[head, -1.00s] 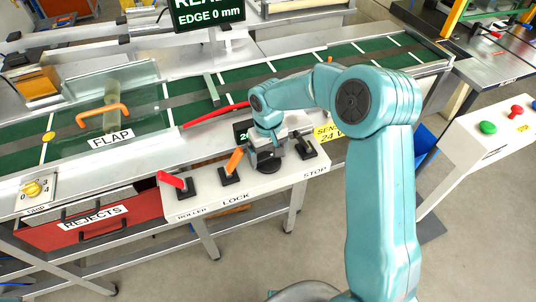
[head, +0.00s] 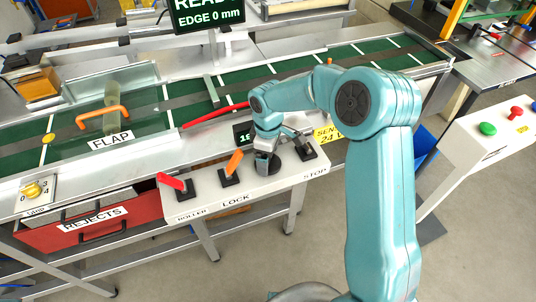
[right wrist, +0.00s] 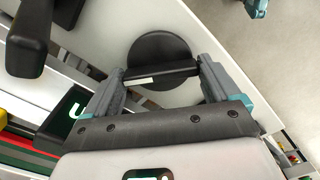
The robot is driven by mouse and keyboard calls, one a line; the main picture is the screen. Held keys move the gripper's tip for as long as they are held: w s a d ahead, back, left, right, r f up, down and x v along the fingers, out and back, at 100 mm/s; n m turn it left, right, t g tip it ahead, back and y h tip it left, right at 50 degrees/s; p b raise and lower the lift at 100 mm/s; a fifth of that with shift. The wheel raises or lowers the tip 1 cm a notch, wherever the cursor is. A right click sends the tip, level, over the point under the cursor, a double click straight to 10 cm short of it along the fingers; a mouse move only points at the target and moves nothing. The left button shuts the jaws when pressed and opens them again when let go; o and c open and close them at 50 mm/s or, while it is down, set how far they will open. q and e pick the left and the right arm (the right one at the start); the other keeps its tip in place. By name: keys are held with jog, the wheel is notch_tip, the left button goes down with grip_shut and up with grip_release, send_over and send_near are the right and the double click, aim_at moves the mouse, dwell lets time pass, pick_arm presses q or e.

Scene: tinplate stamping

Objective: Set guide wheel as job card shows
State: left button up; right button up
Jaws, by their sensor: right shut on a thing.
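The guide wheel is a black round knob with a bar grip across it. It shows on the white panel in the head view (head: 272,168) and in the right wrist view (right wrist: 158,48). My right gripper (right wrist: 160,76) is shut on the wheel's bar, one finger at each end; in the head view the gripper (head: 268,151) covers part of the wheel. A small dark display (head: 243,134) behind the wheel shows green digits, partly hidden by my gripper. A screen (head: 208,15) at the top reads EDGE 0 mm. I see no job card. My left gripper is not in view.
A red lever (head: 172,182), an orange LOCK lever (head: 234,164) and a black STOP lever (head: 303,150) stand close around the wheel. A red bar (head: 213,115) lies over the green conveyor behind. The red REJECTS drawer (head: 95,222) is at lower left.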

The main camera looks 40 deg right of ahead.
jog(key=shift+w+r+n, duration=0.1)
jog(key=shift+w+n, duration=0.05)
jog(key=shift+n, duration=0.25)
jog(key=o, duration=0.8)
notch_tip(320, 180, up, 16)
jog(key=shift+r, duration=0.15)
dwell(0.5)
